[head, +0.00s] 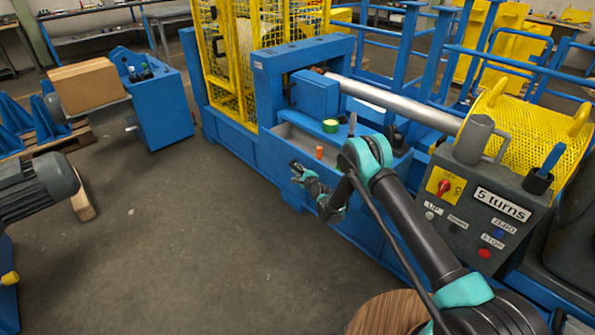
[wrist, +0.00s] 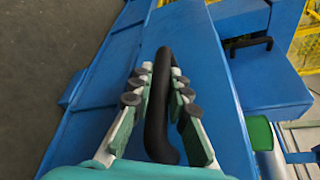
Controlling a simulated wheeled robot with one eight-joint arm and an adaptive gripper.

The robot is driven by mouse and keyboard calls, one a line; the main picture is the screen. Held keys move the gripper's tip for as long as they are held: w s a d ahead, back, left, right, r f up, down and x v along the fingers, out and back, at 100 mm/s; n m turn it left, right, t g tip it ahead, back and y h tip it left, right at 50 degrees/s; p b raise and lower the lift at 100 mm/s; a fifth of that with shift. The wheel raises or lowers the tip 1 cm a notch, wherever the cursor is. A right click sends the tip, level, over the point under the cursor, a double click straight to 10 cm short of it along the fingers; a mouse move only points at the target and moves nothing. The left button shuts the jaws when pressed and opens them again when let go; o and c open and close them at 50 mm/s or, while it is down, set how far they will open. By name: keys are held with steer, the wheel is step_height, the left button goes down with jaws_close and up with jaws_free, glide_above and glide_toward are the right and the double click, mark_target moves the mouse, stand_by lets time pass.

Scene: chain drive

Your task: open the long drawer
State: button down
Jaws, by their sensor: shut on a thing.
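In the wrist view a thick black bar handle (wrist: 157,125) stands on a long blue front (wrist: 202,50), which I take as the long drawer. My gripper (wrist: 158,82) has its fingers on both sides of the handle and is shut on it. In the head view my gripper (head: 297,170) is at the front side of the blue machine (head: 255,148), low beside its grey trough. There the handle is too small and covered to make out. I cannot tell how far the drawer stands out.
The grey trough (head: 293,133) holds an orange piece (head: 319,152). A green-topped roll (head: 330,126) stands on the machine near a long metal shaft (head: 400,105). A control box (head: 468,210) with a mug is at the right. The floor (head: 190,230) left of my gripper is clear.

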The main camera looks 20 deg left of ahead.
mark_target(298, 152)
steer(key=c, duration=1.4)
jaws_free()
steer(key=shift+c, duration=0.2)
step_height(298, 152, up, 10)
